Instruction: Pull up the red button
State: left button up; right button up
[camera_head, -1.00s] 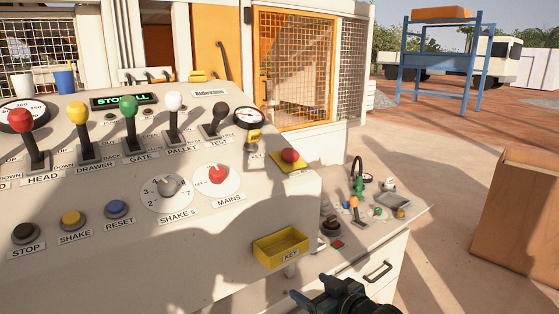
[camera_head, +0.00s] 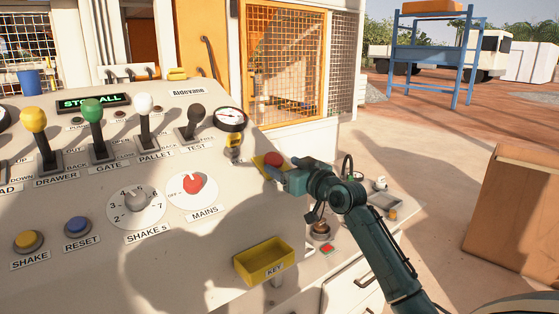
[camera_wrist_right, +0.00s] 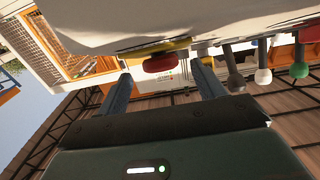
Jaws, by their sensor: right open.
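The red button (camera_head: 274,159) sits on a yellow plate at the upper right of the sloped control panel (camera_head: 100,185). It also shows in the right wrist view (camera_wrist_right: 162,63), with its yellow base (camera_wrist_right: 158,48) behind it. My right gripper (camera_head: 277,175) is at the button in the head view, its fingers partly covering the yellow plate. In the right wrist view the right gripper (camera_wrist_right: 162,90) is open, its two fingers apart with the button between and just beyond their tips. I cannot tell if a finger touches it. My left gripper is not in view.
A yellow KEY tray (camera_head: 264,262) is below the button. A gauge (camera_head: 231,119), the MAINS knob (camera_head: 192,186) and a row of levers, such as the TEST lever (camera_head: 195,122), stand to the left. A brown box (camera_head: 515,205) stands at the right, with open ground before it.

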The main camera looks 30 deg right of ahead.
jog(key=shift+w+a, duration=0.15)
jog(key=shift+w, duration=1.25)
jog(key=c, duration=1.4)
jog(key=shift+s+r+p, duration=0.1)
jog(key=shift+r+p, duration=0.55)
jog(key=shift+r, duration=0.05)
jog(key=shift+s+r, duration=0.1)
jog(key=shift+s, duration=0.1)
jog(key=o, duration=1.1)
jog(key=shift+s, duration=0.1)
jog(key=o, duration=0.3)
